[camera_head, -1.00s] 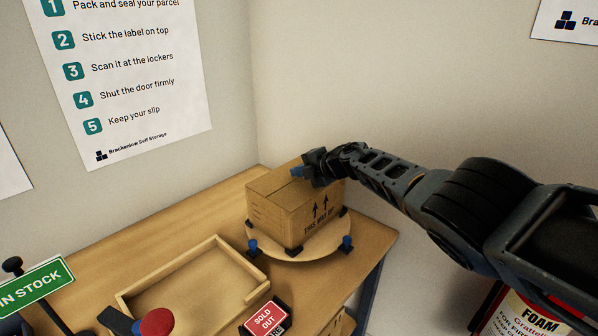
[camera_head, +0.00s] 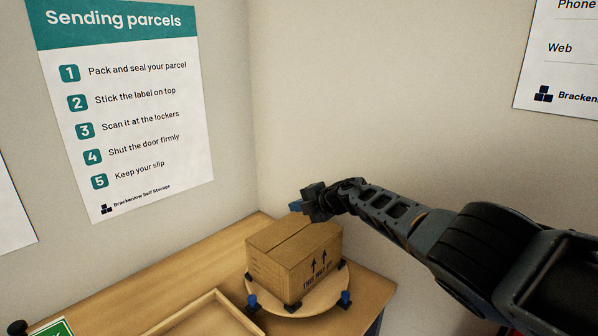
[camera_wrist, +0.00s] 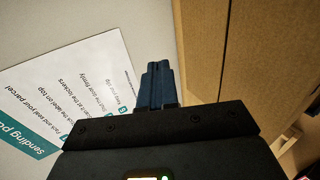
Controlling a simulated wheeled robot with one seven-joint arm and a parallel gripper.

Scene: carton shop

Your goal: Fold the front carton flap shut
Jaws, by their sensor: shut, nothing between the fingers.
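The brown carton (camera_head: 293,262) sits upright on a round wooden turntable (camera_head: 322,299). Its top flaps (camera_head: 290,240) lie about flat, with a seam running across the top; no flap stands up in view. My gripper (camera_head: 296,206) is above the carton's far top edge, apart from it, with its blue fingers pointing left. In the wrist view the fingers (camera_wrist: 157,84) are together and empty. The carton (camera_wrist: 250,50) also fills the right of that view, with a seam between two cardboard panels, beside the fingers.
A shallow wooden tray (camera_head: 212,312) lies at the near left on the wooden table (camera_head: 205,272). A green sign (camera_head: 50,329) shows at the bottom left. Walls stand close behind the carton.

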